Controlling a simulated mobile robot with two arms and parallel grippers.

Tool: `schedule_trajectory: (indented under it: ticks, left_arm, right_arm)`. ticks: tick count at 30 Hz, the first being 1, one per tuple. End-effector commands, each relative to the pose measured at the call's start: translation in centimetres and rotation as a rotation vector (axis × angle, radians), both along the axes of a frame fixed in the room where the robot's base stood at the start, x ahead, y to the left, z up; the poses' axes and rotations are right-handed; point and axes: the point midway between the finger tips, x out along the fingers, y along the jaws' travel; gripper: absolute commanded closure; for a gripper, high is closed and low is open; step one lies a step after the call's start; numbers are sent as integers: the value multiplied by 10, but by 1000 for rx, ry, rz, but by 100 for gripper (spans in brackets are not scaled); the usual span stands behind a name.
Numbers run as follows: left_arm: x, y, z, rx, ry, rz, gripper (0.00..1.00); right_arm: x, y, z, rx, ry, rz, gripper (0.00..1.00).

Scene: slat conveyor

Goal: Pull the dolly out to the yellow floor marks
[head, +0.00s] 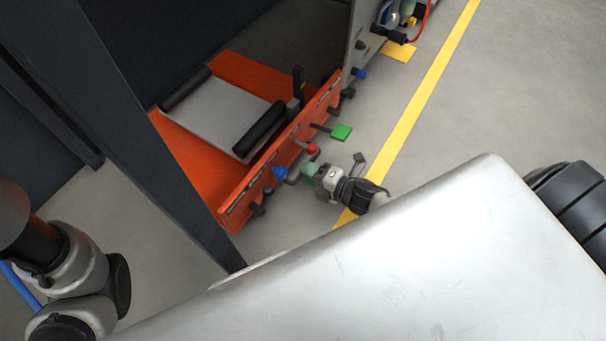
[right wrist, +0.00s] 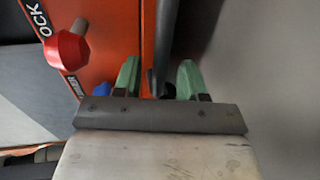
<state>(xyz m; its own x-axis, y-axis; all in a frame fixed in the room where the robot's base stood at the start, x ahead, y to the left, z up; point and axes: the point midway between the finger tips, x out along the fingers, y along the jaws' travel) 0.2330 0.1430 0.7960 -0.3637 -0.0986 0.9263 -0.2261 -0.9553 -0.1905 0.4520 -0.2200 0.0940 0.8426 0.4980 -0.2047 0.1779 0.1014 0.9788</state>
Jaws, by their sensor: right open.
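The orange dolly (head: 190,146) stands in a dark-framed bay in the head view, with a grey pad and black rollers on top. Its upright front panel (head: 240,205) carries a red knob (head: 312,149), a blue knob (head: 279,173) and a green pedal (head: 341,132). My right gripper (head: 310,175) is at this panel, near the red and blue knobs. In the right wrist view its green fingers (right wrist: 160,82) are open, with a dark bar (right wrist: 163,45) between them; contact cannot be told. The red knob (right wrist: 66,50) is left of the fingers. My left gripper is out of view.
A yellow floor line (head: 420,100) runs along the open grey floor, and a yellow patch (head: 398,51) lies near the bay's far side. A dark post (head: 150,120) stands left of the dolly. A grey panel with fittings (head: 358,35) stands beyond it.

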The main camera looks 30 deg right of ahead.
Motion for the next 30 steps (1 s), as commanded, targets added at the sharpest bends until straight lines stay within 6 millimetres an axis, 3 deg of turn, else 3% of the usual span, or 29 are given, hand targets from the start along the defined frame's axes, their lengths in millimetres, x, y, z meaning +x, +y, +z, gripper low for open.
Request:
schedule_trajectory:
  ticks: [6,15,23,30]
  left_arm:
    - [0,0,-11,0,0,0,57]
    - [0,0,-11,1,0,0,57]
    - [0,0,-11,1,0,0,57]
    - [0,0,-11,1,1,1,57]
  right_arm:
    - [16,9,-5,-1,1,-1,59]
    - [18,10,-4,0,2,-1,59]
    - [17,10,-4,0,2,-1,98]
    - [17,10,-5,0,2,-1,100]
